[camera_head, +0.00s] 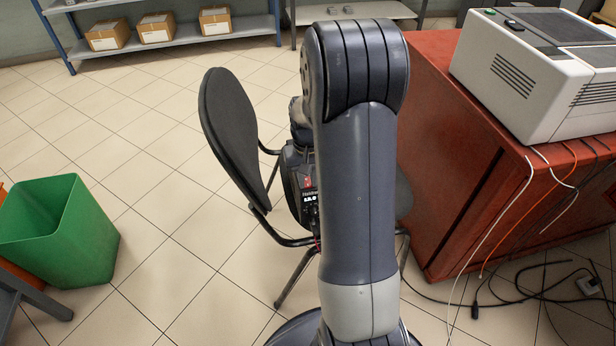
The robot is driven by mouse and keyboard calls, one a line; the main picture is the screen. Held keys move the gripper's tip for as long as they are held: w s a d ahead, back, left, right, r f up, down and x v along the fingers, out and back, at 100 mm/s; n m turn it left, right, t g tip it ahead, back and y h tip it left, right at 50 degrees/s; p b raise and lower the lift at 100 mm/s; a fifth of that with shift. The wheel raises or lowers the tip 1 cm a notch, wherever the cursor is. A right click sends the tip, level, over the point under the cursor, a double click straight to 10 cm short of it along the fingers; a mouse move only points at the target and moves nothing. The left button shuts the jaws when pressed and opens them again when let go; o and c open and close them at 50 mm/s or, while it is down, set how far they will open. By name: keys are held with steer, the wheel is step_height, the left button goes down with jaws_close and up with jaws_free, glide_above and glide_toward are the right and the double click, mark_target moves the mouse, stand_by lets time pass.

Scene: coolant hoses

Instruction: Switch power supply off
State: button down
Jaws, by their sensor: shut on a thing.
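A small dark device with a red switch and lit white digits, which looks like the power supply (309,196), shows in a narrow strip just left of my arm. It is at the chair, in front of the backrest. My arm hides most of it, and I cannot tell the switch's position or what the device rests on. My arm reaches up the middle of the picture and bends down behind itself, with a wrist part showing at its left edge. The jaws of my gripper are hidden behind the arm.
A dark chair (234,130) stands left of my arm. A red cabinet (455,160) at right carries a white machine (530,80), with loose cables (500,290) hanging to the floor. A green bin (75,235) stands at left. Shelves (165,38) with boxes are behind; tiled floor between is free.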

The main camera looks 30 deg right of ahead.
steer(key=shift+w+r+g+p, duration=0.15)
steer(key=shift+r+g+p, duration=0.3)
steer(key=shift+p, duration=0.7)
steer(key=shift+w+d+f+g+y+p, duration=0.15)
steer(key=shift+g+y+p, duration=0.4)
steer(key=shift+p, duration=0.65)
steer(key=shift+w+f+g, duration=0.1)
steer(key=shift+f+g, duration=0.05)
steer(key=shift+g, duration=0.15)
steer(key=c, duration=1.3)
jaws_free()
steer(key=p+v, duration=0.2)
steer(key=v, duration=0.8)
steer(key=shift+w+r, duration=0.1)
steer(key=shift+r, duration=0.25)
